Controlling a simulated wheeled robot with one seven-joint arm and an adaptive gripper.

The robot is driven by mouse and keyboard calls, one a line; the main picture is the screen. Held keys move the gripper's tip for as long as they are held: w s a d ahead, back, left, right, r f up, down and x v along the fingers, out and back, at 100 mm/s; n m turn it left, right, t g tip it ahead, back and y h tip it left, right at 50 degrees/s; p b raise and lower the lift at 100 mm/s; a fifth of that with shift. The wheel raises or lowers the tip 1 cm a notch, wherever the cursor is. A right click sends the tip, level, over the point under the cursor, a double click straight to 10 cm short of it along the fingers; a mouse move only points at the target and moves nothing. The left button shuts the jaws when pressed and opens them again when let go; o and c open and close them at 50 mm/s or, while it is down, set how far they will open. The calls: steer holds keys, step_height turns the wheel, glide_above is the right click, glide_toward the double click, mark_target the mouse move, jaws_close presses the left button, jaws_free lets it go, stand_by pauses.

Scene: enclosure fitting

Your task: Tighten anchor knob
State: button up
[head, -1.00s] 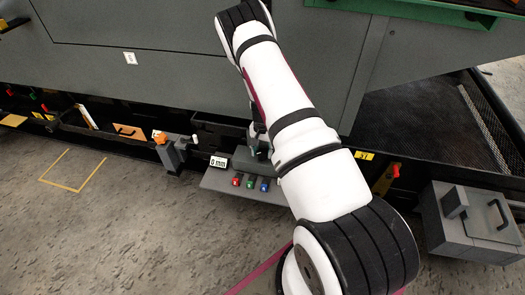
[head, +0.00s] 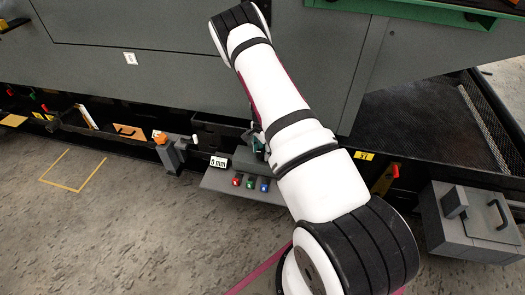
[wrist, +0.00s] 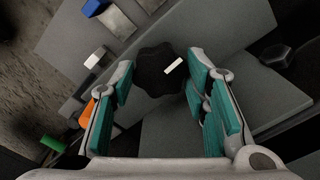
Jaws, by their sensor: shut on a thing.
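The anchor knob (wrist: 152,72) is a dark, lobed knob with a short white mark on its top, in the upper middle of the wrist view. My gripper (wrist: 160,88) has its teal-padded fingers on either side of the knob and is shut on it. In the head view my arm covers the knob, and only a bit of my gripper (head: 259,146) shows beside the arm's edge. I cannot tell how far the knob is turned.
A grey shelf (head: 215,182) carries red, green and blue buttons (head: 249,183). A display (head: 219,161) reads 0 mm. An orange-topped post (head: 160,138) stands left of it. A grey box (head: 470,222) with a handle stands at the right.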

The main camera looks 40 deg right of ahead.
mark_target(262, 153)
stand_by(0.3)
steer(key=o, duration=1.1)
steer(key=shift+o, duration=0.2)
steer(key=shift+r, duration=0.1)
step_height(262, 153, up, 12)
